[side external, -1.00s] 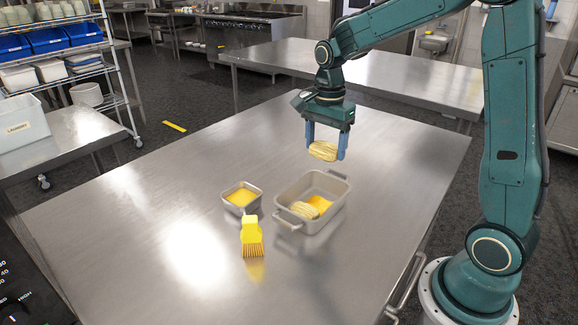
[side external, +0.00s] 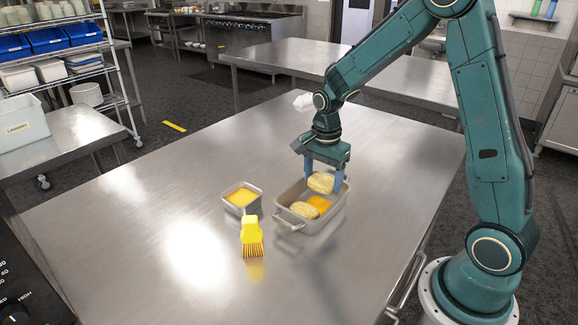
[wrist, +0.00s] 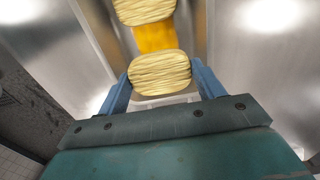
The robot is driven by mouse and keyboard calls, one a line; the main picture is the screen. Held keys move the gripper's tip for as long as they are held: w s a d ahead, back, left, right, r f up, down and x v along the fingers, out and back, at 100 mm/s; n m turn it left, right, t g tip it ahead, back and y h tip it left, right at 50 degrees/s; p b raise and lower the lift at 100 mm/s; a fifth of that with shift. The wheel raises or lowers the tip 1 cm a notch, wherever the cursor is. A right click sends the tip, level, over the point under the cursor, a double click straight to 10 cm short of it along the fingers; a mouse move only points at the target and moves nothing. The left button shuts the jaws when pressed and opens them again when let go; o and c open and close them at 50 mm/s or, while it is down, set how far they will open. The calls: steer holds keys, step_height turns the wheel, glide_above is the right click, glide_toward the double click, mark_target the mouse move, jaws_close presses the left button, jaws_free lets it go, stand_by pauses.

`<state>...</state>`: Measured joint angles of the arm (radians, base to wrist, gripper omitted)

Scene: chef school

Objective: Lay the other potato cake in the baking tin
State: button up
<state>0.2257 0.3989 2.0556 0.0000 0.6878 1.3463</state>
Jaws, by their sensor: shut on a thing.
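My gripper (side external: 322,178) is shut on a pale yellow ridged potato cake (side external: 321,182), which also shows between the blue fingers in the wrist view (wrist: 160,72). It holds the cake at the far end of the grey baking tin (side external: 284,225). Whether the cake touches the tin floor I cannot tell. Another potato cake (side external: 303,210) lies in the near end of the tin and shows at the top of the wrist view (wrist: 145,10). Orange-yellow liquid or coating (wrist: 154,38) shows on the tin floor between the two cakes.
A small square metal dish (side external: 242,197) of yellow liquid stands left of the tin. A yellow brush (side external: 251,236) is in front of the dish, bristles toward the camera.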

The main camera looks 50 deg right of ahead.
mark_target(322, 180)
steer(key=shift+f, duration=0.6)
steer(key=shift+f, duration=0.6)
steer(key=o, duration=0.7)
steer(key=shift+r, duration=0.15)
steer(key=shift+r, duration=6.45)
